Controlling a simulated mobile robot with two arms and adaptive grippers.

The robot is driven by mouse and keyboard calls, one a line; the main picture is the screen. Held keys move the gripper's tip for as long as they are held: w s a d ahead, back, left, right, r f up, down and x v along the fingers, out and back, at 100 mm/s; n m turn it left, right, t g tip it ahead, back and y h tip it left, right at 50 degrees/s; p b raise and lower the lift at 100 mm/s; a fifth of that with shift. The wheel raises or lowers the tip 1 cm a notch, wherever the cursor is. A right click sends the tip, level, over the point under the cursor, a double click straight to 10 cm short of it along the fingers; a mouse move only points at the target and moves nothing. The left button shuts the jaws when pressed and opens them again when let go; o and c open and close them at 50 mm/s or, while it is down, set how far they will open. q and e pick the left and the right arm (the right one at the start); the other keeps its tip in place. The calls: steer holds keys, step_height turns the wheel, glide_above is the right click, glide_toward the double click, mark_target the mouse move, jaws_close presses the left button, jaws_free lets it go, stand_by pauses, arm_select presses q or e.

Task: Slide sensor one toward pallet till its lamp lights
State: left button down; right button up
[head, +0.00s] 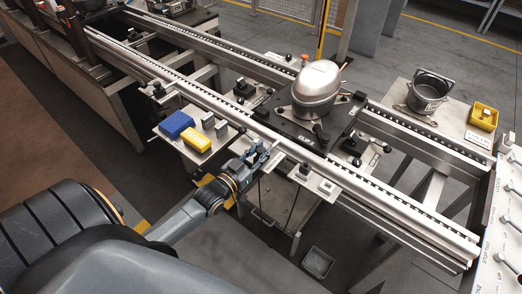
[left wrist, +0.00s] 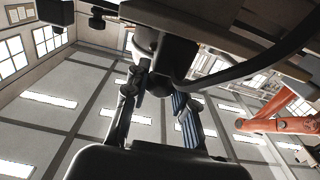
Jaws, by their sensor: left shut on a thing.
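The pallet (head: 285,132) is a dark plate on the conveyor rails, carrying a silver domed compressor (head: 317,82). My left gripper (head: 262,157) is at the near rail, just in front of the pallet's near-left edge. In the left wrist view my left gripper (left wrist: 160,88) is shut on a dark, blocky part (left wrist: 168,58) under the rail structure. This part appears to be sensor one, though the fingers mostly hide it in the head view. I cannot make out its lamp. My right gripper is not in view.
A small side table left of my gripper holds a blue box (head: 176,124) and a yellow box (head: 196,139). A bracket with small blocks (head: 325,186) sticks out from the near rail to the right. A dark pot (head: 427,90) and yellow bin (head: 483,116) stand beyond the rails.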

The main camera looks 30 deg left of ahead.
arm_select(q)
steer(key=shift+w, duration=0.5)
steer(key=c, duration=1.1)
jaws_free()
steer(key=shift+o, duration=0.2)
steer(key=shift+s, duration=0.1)
steer(key=s, duration=1.2)
steer(key=shift+a, duration=0.4)
steer(key=shift+f, duration=0.1)
